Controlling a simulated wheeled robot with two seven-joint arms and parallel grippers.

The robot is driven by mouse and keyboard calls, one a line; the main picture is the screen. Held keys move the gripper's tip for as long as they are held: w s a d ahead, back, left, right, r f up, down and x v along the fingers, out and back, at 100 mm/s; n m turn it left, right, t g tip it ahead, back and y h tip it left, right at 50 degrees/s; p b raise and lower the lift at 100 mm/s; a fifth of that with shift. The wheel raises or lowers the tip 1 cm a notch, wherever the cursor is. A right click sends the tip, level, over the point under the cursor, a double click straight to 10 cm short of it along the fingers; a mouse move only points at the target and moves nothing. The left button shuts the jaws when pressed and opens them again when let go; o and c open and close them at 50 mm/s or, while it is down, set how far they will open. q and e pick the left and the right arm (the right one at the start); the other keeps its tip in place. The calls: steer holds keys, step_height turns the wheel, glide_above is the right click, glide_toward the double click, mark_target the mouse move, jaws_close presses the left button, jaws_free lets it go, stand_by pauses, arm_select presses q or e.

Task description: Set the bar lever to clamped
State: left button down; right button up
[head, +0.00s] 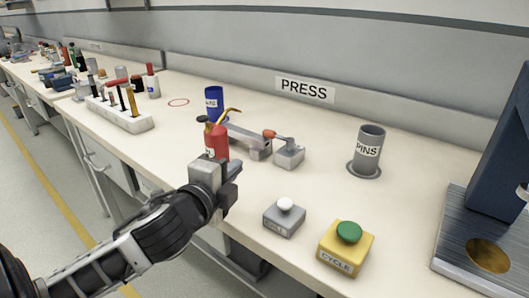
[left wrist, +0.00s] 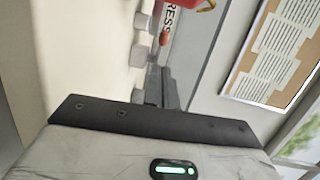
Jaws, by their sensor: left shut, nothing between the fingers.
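A grey bar fixture stands on the bench below the PRESS sign, with a long grey bar (head: 247,136) and a grey block (head: 289,156). A short lever with an orange-red knob (head: 269,134) sits at the block, its knob to the left. The knob also shows small in the left wrist view (left wrist: 165,38). My left gripper (head: 236,168) is shut and empty, over the bench's front edge, in front of the fixture and apart from the lever. Its dark fingers show in the left wrist view (left wrist: 170,88). My right gripper is not in view.
A red oil can (head: 217,141) stands just behind my left gripper and hides part of the bar. A blue cup (head: 214,101) is behind it. A grey button box (head: 284,217), yellow CYCLE box (head: 345,250) and PINS cup (head: 368,148) stand to the right.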

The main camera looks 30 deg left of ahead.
arm_select(q)
steer(key=shift+w+f, duration=0.35)
steer(key=shift+w, duration=0.15)
glide_toward(267, 136)
steer(key=x, duration=0.5)
steer(key=shift+d+f, duration=0.15)
steer(key=shift+w, duration=0.65)
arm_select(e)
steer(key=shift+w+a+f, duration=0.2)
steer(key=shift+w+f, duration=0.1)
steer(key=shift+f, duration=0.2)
